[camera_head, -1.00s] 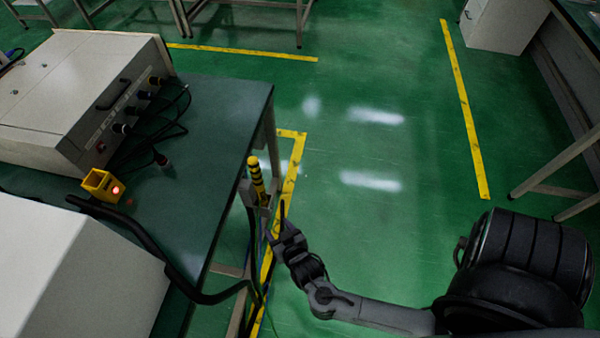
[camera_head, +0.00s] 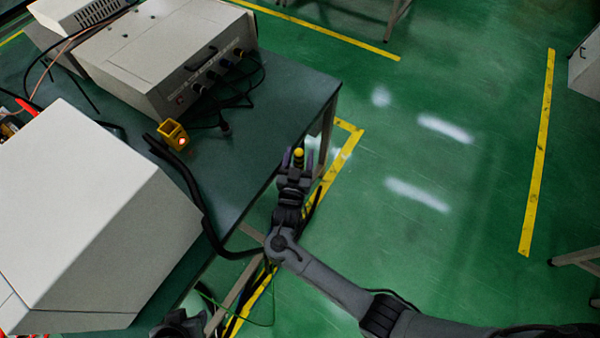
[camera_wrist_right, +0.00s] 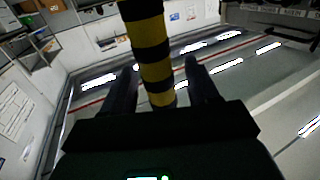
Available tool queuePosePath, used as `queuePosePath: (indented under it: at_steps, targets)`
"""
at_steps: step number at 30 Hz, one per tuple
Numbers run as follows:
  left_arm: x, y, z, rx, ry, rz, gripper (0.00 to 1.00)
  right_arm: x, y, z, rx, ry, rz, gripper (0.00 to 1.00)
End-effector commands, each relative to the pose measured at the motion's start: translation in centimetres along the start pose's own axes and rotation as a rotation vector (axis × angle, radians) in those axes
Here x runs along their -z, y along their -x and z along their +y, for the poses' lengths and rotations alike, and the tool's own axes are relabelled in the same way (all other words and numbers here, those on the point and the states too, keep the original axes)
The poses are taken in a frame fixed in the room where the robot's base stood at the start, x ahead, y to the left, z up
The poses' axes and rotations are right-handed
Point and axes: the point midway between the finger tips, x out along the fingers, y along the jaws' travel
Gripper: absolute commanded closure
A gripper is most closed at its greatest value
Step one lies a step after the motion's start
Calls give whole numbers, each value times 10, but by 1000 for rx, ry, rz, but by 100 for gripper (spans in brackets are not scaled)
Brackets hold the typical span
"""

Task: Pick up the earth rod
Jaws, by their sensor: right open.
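The earth rod (camera_head: 299,153) is a yellow and black striped rod standing roughly upright beside the table's right edge. In the head view only its yellow top shows; my right gripper hides the rest. My right gripper (camera_head: 297,160) is open, with its fingers around the rod. In the right wrist view the striped rod (camera_wrist_right: 149,45) passes between the two spread fingers of the right gripper (camera_wrist_right: 158,80). Gaps show on both sides of the rod.
The dark green table (camera_head: 250,140) carries a grey box with knobs and cables (camera_head: 160,60), a small yellow holder with a red light (camera_head: 172,135) and a large white box (camera_head: 90,215). A thick black cable (camera_head: 185,180) hangs over the table edge. Floor to the right is clear.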

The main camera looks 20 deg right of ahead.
Motion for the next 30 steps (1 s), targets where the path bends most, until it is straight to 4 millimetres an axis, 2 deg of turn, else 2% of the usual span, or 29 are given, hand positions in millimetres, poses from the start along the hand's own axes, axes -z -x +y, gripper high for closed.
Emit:
queuePosePath:
  at_steps: [6,14,17,26,30]
  targets:
    - [-1,-3,1,-3,4,0,57,0,-15,0,-1,-1,0,41]
    - [-1,-2,1,-1,1,0,57,0,-16,0,0,-1,-1,41]
    - [-1,-2,0,1,-3,0,57,0,-16,0,-1,-1,-1,53]
    - [-1,-2,-2,7,-10,-1,57,0,-16,0,0,-1,-1,99]
    - [-1,-2,-2,6,-10,-1,57,0,-16,0,0,-1,-1,100]
